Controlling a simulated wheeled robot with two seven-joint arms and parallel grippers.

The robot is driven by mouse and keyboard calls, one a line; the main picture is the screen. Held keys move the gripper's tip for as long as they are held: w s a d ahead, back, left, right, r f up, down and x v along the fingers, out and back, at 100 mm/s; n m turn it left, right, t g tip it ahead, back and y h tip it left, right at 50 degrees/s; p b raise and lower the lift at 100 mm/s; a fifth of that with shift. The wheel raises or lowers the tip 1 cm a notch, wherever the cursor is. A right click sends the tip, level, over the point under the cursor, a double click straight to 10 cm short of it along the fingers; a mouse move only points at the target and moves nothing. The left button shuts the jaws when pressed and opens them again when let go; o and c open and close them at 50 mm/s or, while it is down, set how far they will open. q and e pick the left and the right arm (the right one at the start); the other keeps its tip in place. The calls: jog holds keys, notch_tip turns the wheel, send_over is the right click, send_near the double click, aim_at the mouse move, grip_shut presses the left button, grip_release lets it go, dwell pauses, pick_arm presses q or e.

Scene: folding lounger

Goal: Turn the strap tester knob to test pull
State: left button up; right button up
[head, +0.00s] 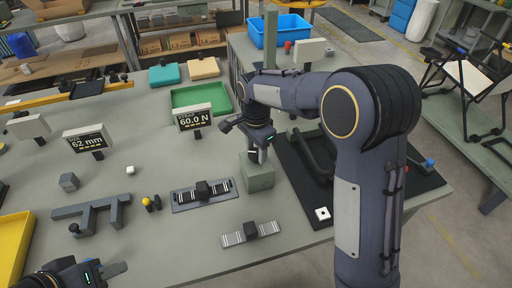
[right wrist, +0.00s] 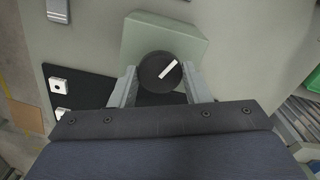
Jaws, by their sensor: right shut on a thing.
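The strap tester is a grey-green box (head: 257,173) on the table, near the middle of the head view. Its round black knob (right wrist: 160,72) with a white pointer line shows in the right wrist view; the pointer slants toward the upper right. My right gripper (right wrist: 162,84) is shut on the knob, one finger on each side of it. In the head view my right gripper (head: 258,155) comes down on the box from above and hides the knob.
A display reading 60.0 N (head: 194,118) stands left of the tester; another reads 62 mm (head: 87,140). A strap on a plate (head: 203,194) and a loose strap (head: 251,234) lie in front. A black mat (head: 295,170) is to the right. A green tray (head: 201,97) lies behind.

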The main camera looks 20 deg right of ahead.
aim_at(256, 152)
jog(key=shift+r+m, duration=0.1)
jog(key=shift+m, duration=0.4)
jog(key=o, duration=1)
notch_tip(256, 152, up, 8)
jog(key=shift+f, duration=0.2)
